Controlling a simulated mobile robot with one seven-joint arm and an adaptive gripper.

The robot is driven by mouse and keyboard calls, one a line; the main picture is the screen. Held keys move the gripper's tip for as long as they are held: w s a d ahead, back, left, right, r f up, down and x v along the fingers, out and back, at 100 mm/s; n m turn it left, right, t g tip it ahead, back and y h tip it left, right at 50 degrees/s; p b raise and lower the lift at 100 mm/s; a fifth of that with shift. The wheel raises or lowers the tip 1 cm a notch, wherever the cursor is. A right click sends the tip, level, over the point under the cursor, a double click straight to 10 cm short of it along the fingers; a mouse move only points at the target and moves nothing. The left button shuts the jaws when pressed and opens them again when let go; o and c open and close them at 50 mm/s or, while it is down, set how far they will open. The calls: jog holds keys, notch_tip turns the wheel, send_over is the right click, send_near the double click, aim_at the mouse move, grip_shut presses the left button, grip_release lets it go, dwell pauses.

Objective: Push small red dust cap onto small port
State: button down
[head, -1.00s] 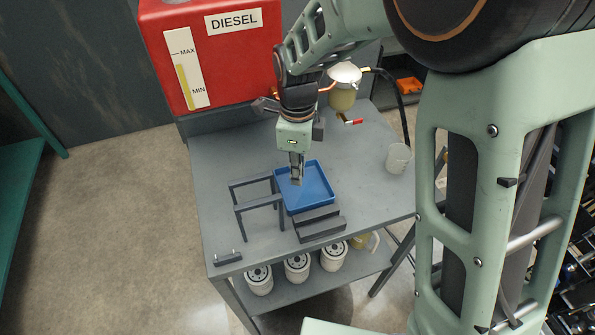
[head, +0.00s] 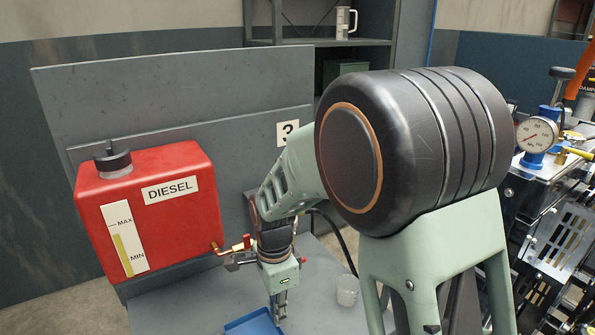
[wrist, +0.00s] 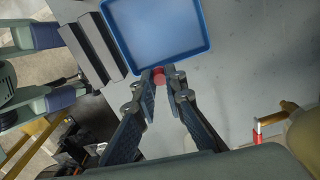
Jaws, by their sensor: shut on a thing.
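The small red dust cap (wrist: 158,73) shows as a red bit between my fingertips in the wrist view. My gripper (wrist: 160,78) is shut on it. In the head view my gripper (head: 279,312) hangs beside the right edge of the blue tray (head: 250,324); the cap cannot be made out there. The tray (wrist: 207,22) lies just beyond the fingertips in the wrist view and its visible floor is empty. An engine (head: 545,215) stands at the right in the head view. I cannot make out the small port.
A red diesel tank (head: 150,215) stands at the left on the grey bench (head: 180,305). A clear cup (head: 347,290) stands right of my gripper. A pressure gauge (head: 536,134) sits on the engine. Dark step blocks (wrist: 95,45) lie beside the tray in the wrist view.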

jog(key=w+d+r+n+p, duration=0.1)
jog(key=d+r+n+p, duration=0.1)
jog(key=d+n, duration=0.4)
jog(key=w+d+r+n+p, duration=0.1)
jog(key=d+r+n+p, duration=0.1)
jog(key=d+n, duration=0.5)
jog(key=d+p, duration=0.1)
jog(key=d, duration=0.4)
jog(key=shift+w+p, duration=0.25)
jog(key=shift+p, duration=0.1)
jog(key=shift+r, duration=0.1)
